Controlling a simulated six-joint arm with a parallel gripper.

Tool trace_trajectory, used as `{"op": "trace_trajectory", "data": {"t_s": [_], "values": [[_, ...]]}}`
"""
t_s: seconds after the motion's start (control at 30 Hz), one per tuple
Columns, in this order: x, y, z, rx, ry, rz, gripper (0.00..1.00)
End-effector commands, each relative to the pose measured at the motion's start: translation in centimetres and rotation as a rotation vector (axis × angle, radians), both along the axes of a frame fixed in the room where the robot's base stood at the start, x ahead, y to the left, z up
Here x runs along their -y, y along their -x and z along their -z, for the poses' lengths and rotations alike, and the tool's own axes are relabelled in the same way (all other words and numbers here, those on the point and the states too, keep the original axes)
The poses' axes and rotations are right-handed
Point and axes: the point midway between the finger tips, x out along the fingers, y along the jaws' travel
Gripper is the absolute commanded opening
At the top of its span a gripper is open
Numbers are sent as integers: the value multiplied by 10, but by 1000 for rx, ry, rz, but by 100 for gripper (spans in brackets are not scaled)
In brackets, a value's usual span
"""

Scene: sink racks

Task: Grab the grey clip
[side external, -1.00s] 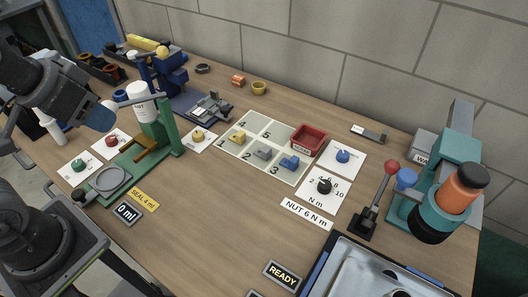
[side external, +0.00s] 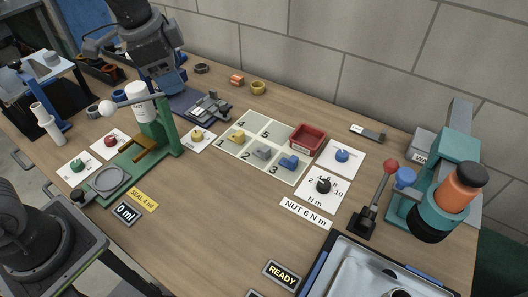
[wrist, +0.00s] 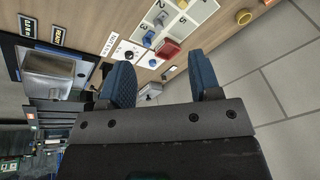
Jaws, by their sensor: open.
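The grey clip (side external: 262,153) lies on the white numbered mat (side external: 245,152) in the cell marked 2, between a yellow clip (side external: 238,137) and a blue clip (side external: 288,163). In the wrist view the grey clip (wrist: 160,19) is small, near the top edge. My gripper (side external: 171,82) is up at the back left, behind the green press stand and well away from the mat. In the wrist view its two blue fingers (wrist: 162,72) are apart with nothing between them.
The green stand with a white bottle (side external: 143,103) and a grey fixture (side external: 211,107) stand left of the mat. A red tray (side external: 308,138) sits at the mat's right corner. A red-knobbed lever (side external: 375,205) stands further right.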

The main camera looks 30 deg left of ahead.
Motion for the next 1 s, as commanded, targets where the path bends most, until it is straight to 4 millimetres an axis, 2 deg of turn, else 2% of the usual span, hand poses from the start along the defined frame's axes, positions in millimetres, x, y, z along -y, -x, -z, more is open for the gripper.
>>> {"op": "trace_trajectory", "data": {"t_s": [0.03,0.2,0.3,0.43,0.53,0.67,0.87,1.0], "values": [[9,-20,9,-29,-21,81,57],[36,-75,41,-106,-83,361,57],[54,-103,68,-148,-113,526,57],[76,-131,105,-195,-139,717,57],[88,-143,129,-220,-151,828,57],[97,-152,147,-239,-159,913,57],[99,-154,170,-245,-161,938,57],[99,-153,198,-247,-160,937,57]]}}
